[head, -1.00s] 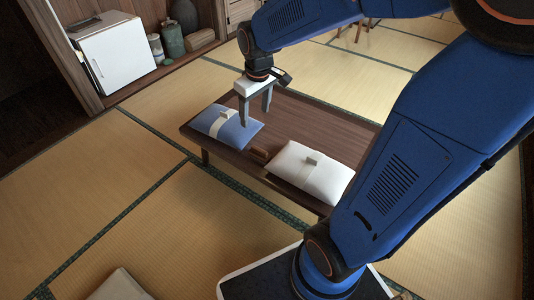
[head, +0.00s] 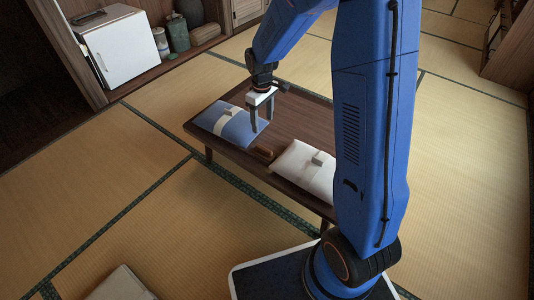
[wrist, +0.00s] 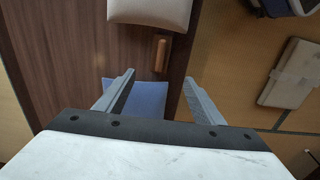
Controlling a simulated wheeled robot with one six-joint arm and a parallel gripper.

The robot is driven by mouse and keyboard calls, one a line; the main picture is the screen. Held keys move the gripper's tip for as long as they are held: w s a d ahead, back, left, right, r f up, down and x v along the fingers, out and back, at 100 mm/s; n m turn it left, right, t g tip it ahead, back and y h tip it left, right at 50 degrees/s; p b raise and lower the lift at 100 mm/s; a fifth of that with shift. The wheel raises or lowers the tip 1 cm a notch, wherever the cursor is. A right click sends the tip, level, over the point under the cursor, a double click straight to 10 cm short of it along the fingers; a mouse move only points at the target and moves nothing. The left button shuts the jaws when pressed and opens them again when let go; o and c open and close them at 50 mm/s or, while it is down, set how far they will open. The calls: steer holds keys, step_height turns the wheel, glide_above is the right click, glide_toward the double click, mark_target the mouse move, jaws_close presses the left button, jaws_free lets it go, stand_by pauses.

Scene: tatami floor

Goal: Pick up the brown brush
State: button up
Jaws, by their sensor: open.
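The brown brush (head: 263,153) is a small brown block-like thing on the low wooden table, between the blue cushion and the white cushion, near the table's front edge. In the wrist view the brush (wrist: 161,54) lies beyond the fingertips, between them from side to side and close to the table edge. My gripper (head: 262,128) is open and empty, pointing down above the table by the blue cushion. In the wrist view its two fingers (wrist: 159,76) are spread wide. The brush is apart from both fingers.
The wooden table (head: 300,125) bears a blue cushion (head: 229,123) with a pale band and a white cushion (head: 305,168) with a small grey piece on it. A white cabinet (head: 117,50) stands at the back left. A pale flat object (head: 121,285) lies on the open tatami in front.

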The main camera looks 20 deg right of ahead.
glide_toward(264, 148)
step_height(264, 148, down, 6)
steer(key=shift+w+a+r, duration=0.1)
steer(key=shift+r, duration=0.15)
steer(key=shift+s+f, duration=0.2)
steer(key=shift+f, duration=2.45)
steer(key=shift+c, duration=0.4)
steer(key=c, duration=1.3)
steer(key=shift+o, duration=0.2)
steer(key=shift+r, duration=0.15)
step_height(264, 148, up, 10)
steer(key=shift+f, duration=0.1)
